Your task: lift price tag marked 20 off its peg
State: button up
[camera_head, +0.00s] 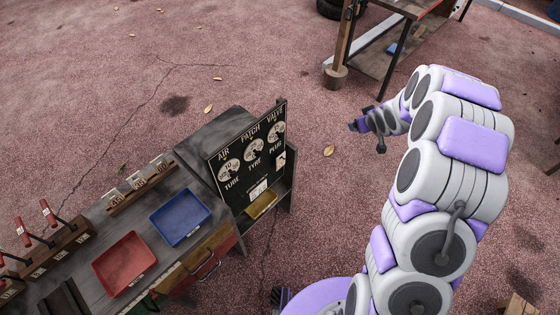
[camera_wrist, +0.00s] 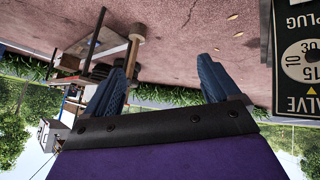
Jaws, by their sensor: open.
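The price board (camera_head: 246,158) stands upright on the cart, headed AIR, PATCH and VALVE, with a round white numbered disc under each word. The left disc (camera_head: 229,171) seems to read 10; I cannot read which one is marked 20. The right disc, under VALVE, partly shows upside down in the wrist view (camera_wrist: 303,62), with 10, 15 and 30 on it. The pegs are too small to make out. My gripper (camera_head: 358,123) is open and empty in the air, right of the board and apart from it. Its two blue fingers are spread in the wrist view (camera_wrist: 163,62).
A red tray (camera_head: 124,264) and a blue tray (camera_head: 180,218) lie on the cart top. A wooden rack with small cards (camera_head: 138,182) and red-handled tools (camera_head: 48,212) are further left. A wooden-legged table (camera_head: 375,62) stands behind my gripper. Open ground lies between board and gripper.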

jog(key=w+a+f+n+t+y+p, duration=0.1)
jog(key=w+a+f+n+y, duration=0.15)
jog(key=f, duration=0.55)
jog(key=w+a+f+n+t+y+p, duration=0.1)
jog(key=a+f+y, duration=0.3)
jog(key=f, duration=0.3)
jog(key=s+a+f+n+y+p, duration=0.1)
jog(key=s+a+f+y, duration=0.3)
jog(key=s, duration=0.3)
jog(key=s+a+f+y, duration=0.3)
jog(key=s+f, duration=0.4)
jog(key=s, duration=0.1)
jog(key=b, duration=0.4)
send_near(281, 161)
jog(key=w+a+r, duration=0.3)
jog(key=w+a, duration=0.1)
jog(key=a, duration=0.1)
jog(key=shift+w+a+f+t, duration=0.2)
jog(key=shift+w+a+t, duration=0.25)
jog(key=shift+a, duration=0.3)
jog(key=shift+d, duration=0.2)
jog(key=c, duration=0.4)
jog(key=shift+a, duration=0.1)
jog(key=c, duration=0.7)
jog(key=shift+r, duration=0.1)
